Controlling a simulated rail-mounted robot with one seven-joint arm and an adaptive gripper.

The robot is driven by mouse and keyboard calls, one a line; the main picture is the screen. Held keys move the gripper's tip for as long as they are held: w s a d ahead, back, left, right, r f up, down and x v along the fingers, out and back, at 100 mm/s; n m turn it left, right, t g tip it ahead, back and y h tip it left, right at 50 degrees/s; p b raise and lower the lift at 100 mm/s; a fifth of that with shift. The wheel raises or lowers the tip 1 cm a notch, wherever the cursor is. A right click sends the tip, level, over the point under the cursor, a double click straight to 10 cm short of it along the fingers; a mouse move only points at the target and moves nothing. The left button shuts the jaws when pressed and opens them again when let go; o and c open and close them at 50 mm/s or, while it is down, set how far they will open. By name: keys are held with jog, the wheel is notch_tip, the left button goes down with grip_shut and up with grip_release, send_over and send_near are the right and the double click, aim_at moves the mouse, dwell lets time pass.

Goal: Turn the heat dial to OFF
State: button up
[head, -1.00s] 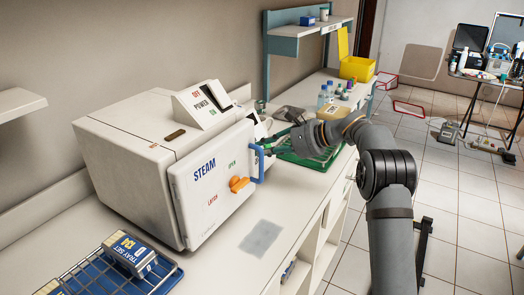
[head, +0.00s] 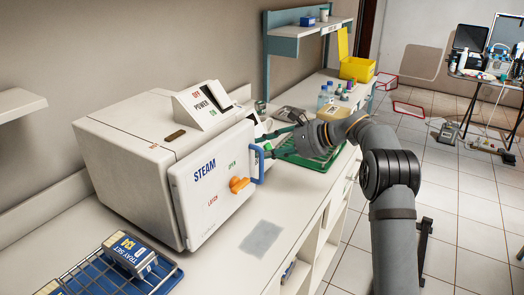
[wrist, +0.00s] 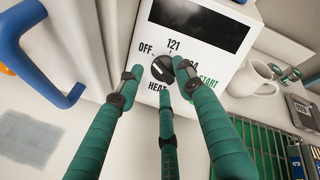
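The heat dial (wrist: 161,69) is a round black knob with a pale mark, on a white panel (wrist: 226,58) in the wrist view. OFF is printed at its upper left, 121 above, a partly covered number at its right and HEAT below. I cannot tell for certain which label the mark points to. My gripper (wrist: 158,80) has green fingers spread around the dial. The left fingertip is apart from it; the right one overlaps its right edge, and contact is unclear. In the head view my gripper (head: 268,141) is beside the STEAM box, with the dial hidden.
The white STEAM box (head: 140,150) stands left of my gripper, its blue handle (head: 258,165) close to the fingers. A green rack (head: 318,163) lies below my wrist. A white mug (wrist: 250,78) stands right of the panel. The counter front is mostly clear.

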jog(key=v, duration=1.1)
jog(key=x, duration=1.1)
jog(key=shift+w+a+f, duration=0.15)
jog(key=shift+w+a, duration=0.05)
jog(key=shift+a, duration=0.15)
